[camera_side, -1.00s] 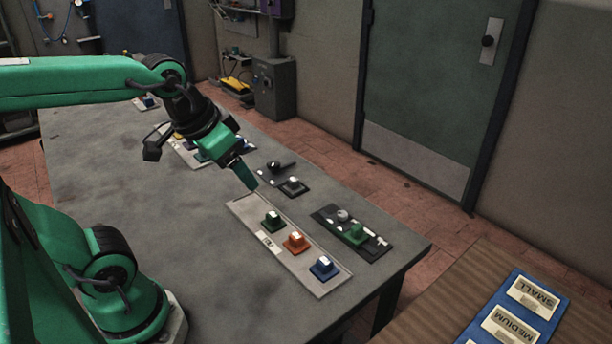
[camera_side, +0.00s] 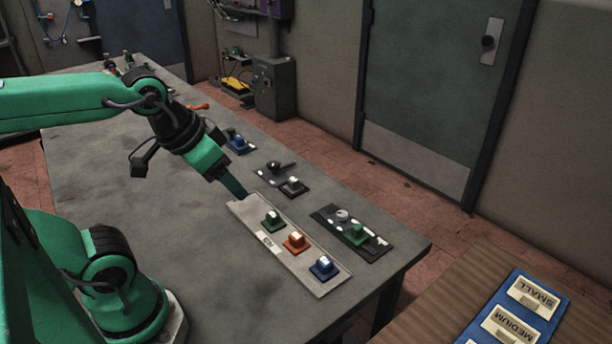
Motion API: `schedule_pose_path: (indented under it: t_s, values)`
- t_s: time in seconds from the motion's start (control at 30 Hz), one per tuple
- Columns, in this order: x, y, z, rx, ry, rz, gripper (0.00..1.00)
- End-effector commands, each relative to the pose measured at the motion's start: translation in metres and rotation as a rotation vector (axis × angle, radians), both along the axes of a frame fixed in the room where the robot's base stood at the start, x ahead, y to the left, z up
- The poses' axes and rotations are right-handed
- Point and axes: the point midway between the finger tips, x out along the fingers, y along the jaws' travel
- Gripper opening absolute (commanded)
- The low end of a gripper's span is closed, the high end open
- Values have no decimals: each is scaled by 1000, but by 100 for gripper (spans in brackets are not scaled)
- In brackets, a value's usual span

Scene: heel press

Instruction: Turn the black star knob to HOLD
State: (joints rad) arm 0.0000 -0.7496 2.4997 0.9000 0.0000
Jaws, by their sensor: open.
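I cannot pick out a star shape for certain at this size. A dark panel (camera_side: 284,180) in the middle of the table carries a black knob (camera_side: 274,167) with a lever-like bar pointing right, and a black square base with a pale top (camera_side: 293,184). No HOLD mark is readable. My gripper (camera_side: 240,192) points down and right, over the left end of a light grey panel (camera_side: 318,283), left of the dark panel and apart from the black knob. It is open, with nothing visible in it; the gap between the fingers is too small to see.
The light panel carries a green knob (camera_side: 272,221), an orange knob (camera_side: 295,241) and a blue knob (camera_side: 324,266). Another dark panel (camera_side: 373,252) with a green knob stands at right. A blue part (camera_side: 237,145) lies behind my gripper. The table's left part is clear.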

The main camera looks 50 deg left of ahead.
Motion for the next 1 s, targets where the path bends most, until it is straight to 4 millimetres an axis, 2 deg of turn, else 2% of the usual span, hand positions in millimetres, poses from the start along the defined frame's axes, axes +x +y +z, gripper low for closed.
schedule_pose_path:
  t_s: [0.17,0.37,0.7,1.0]
  values:
    - [5,2,3,1,7,6,59]
    - [25,10,14,5,38,27,59]
    - [85,38,32,11,117,84,59]
    - [141,73,32,8,191,134,59]
